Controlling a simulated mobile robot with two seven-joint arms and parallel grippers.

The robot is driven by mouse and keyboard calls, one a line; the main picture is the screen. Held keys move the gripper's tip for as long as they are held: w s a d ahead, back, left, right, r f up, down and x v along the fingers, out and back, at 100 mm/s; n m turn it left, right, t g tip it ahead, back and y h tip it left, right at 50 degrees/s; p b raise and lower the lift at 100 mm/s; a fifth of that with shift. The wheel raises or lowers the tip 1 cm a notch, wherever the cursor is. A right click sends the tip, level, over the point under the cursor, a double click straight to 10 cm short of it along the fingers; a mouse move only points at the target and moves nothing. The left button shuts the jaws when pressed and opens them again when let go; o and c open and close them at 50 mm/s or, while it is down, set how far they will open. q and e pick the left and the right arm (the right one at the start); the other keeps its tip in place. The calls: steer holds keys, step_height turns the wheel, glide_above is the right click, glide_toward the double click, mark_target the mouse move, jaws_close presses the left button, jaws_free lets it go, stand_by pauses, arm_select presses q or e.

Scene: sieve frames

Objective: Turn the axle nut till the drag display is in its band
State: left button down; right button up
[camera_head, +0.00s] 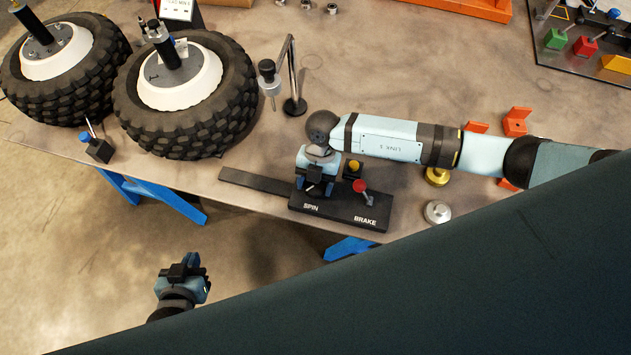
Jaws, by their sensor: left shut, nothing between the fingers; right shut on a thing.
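Two knobbly tyres with white hubs stand at the left of the table, the far-left wheel (70,95) and the nearer wheel (222,100). A dark axle with silver metal parts at its top (155,32) rises from the nearer hub; I cannot make out the axle nut clearly. A white display (178,10) is cut off by the top edge, and its reading is not legible. My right gripper (314,186) is shut at the SPIN end of a black control box (340,208), on a control that it hides. My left gripper (185,268) is shut and empty, off the table's front edge.
A red-knobbed BRAKE lever (360,187) and yellow button (353,167) sit beside my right gripper. A post stand (293,85) is right of the wheels. Orange brackets (516,121) and brass (437,177) and silver (437,212) round pieces lie at right. The upper middle is mostly clear.

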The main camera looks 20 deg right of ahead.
steer(key=n+h, duration=0.1)
steer(key=n, duration=0.1)
steer(key=n+h+b, duration=0.1)
steer(key=n, duration=0.2)
steer(key=shift+g+b, duration=0.3)
steer(key=shift+n+h+b, duration=0.4)
steer(key=shift+n+b, duration=0.05)
steer(key=shift+n, duration=0.75)
steer(key=o, duration=0.9)
steer(key=shift+r, duration=0.15)
steer(key=b+v, duration=0.2)
steer(key=v, duration=1.1)
steer(key=shift+w+a+r, duration=0.15)
steer(key=shift+w+r, duration=0.05)
steer(key=shift+r, duration=0.05)
steer(key=shift+s, duration=0.1)
